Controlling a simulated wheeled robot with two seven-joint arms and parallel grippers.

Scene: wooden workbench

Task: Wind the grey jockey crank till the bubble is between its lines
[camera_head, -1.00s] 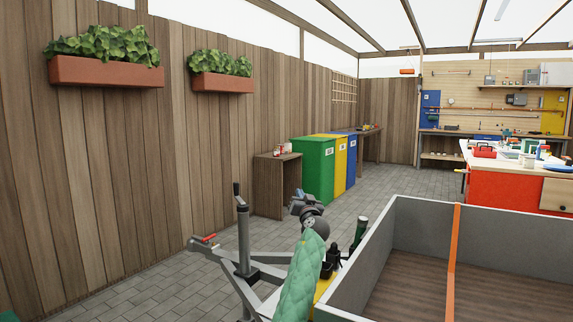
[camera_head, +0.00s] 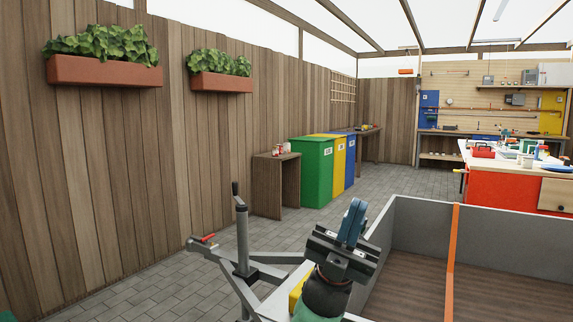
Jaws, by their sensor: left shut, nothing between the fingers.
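The jockey crank (camera_head: 236,189) is a small dark handle at the top of the grey jockey post (camera_head: 243,235), which stands upright on the trailer's grey drawbar (camera_head: 268,274). My left gripper (camera_head: 356,208) is right of the crank and apart from it, by the trailer's front left corner. Its blue fingers point up and are shut, with nothing between them. The bubble and its lines cannot be made out; my gripper and arm cover part of the drawbar area. My right gripper is not in view.
The trailer bed (camera_head: 415,285) has grey walls and an orange strap (camera_head: 453,250). A yellow part (camera_head: 297,291) shows beside my arm. A red-handled coupling (camera_head: 204,239) is at the drawbar's left end. Open paving lies behind the post, before the green bin (camera_head: 312,172).

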